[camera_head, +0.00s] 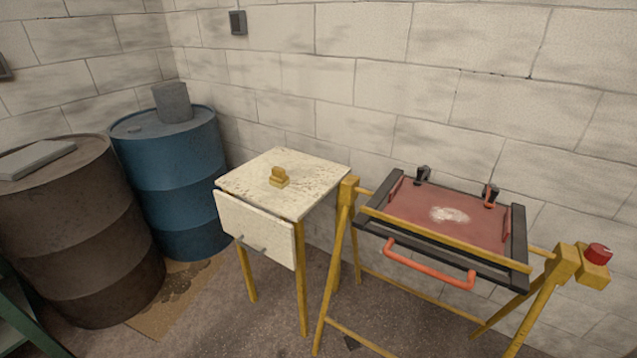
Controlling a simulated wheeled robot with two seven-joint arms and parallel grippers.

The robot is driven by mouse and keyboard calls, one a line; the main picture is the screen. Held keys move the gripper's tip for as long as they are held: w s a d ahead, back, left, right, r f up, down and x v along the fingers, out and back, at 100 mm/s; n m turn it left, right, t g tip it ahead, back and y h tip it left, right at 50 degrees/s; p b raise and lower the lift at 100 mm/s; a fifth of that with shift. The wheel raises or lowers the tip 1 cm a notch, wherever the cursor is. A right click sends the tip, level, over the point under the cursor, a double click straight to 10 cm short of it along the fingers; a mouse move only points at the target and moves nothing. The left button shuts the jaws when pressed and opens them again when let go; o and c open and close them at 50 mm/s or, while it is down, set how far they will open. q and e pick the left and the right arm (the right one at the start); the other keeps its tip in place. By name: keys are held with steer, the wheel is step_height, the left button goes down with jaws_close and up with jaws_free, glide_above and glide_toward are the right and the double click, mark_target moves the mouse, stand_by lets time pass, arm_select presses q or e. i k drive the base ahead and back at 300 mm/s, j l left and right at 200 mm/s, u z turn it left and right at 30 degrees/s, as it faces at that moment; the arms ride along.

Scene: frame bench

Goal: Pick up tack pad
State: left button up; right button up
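I cannot tell for sure which thing is the tack pad. A small yellow-tan block with a raised, handle-like part (279,178) sits on top of the worn white cabinet (315,178) in the middle. A flat grey slab (37,159) lies on the brown drum at the left. A pale, whitish patch (449,214) shows on the red panel of the frame (420,202) at the right. Nothing touches the yellow-tan block. Neither of my grippers is in view.
The cabinet has a drawer front (255,229) with a grey handle. A yellow stand (345,215) with an orange bar handle (428,266) and a red knob (598,253) holds the frame. A blue drum (178,185) and brown drum (75,235) stand left.

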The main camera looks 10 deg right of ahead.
mark_target(277, 179)
steer(key=i+j+z, duration=0.1)
steer(key=z, duration=0.35)
steer(key=i+j+z, duration=0.1)
steer(key=j+z, duration=0.15)
steer(key=z, duration=0.2)
steer(key=j+z, duration=0.2)
steer(key=z, duration=0.25)
steer(key=i, duration=0.05)
